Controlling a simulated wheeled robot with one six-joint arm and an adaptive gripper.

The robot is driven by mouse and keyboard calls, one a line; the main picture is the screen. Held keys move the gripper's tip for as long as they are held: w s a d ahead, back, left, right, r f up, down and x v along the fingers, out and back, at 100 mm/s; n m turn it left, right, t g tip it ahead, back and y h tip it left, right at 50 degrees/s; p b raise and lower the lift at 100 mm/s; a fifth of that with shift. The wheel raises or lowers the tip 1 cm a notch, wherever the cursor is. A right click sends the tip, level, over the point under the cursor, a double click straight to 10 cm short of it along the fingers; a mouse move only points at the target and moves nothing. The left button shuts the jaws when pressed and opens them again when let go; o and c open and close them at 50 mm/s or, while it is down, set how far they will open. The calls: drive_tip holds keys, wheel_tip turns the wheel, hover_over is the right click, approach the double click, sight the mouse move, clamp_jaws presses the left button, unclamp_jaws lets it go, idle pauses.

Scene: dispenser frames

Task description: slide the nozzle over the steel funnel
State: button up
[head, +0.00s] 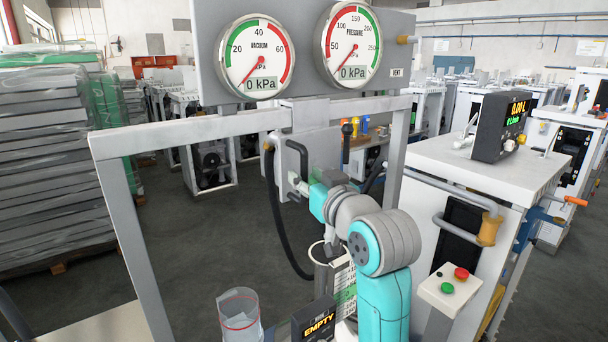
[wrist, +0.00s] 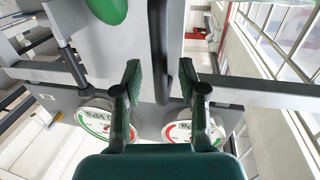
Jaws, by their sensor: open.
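My gripper (wrist: 159,75) is open in the wrist view, with one dark finger on each side. A black curved bar or hose (wrist: 159,40) runs between and beyond the fingers; I cannot tell whether it belongs to the nozzle, and neither finger is seen closed on it. In the head view my arm reaches to the grey panel under the gauges, and its wrist hides most of the gripper. A black hose (head: 272,200) hangs in a loop left of the arm. I cannot clearly make out the nozzle's tip or the steel funnel; the arm covers part of that area.
The grey frame (head: 190,127) surrounds the work area, with a vacuum gauge (head: 256,57) and pressure gauge (head: 351,46) above. A clear cylinder (head: 240,318) stands low in front, beside an EMPTY display (head: 318,322). A white cabinet (head: 470,165) with a button box (head: 450,285) is at right.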

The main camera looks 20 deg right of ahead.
drive_tip(key=shift+w+a, duration=0.1)
drive_tip(key=shift+w, duration=0.9)
clamp_jaws()
drive_tip(key=w+d, duration=0.3)
drive_tip(key=d, duration=0.8)
drive_tip(key=w+d, duration=0.4)
drive_tip(key=d, duration=0.8)
drive_tip(key=shift+w, duration=0.2)
drive_tip(key=shift+d+r, duration=0.1)
drive_tip(key=shift+d, duration=0.05)
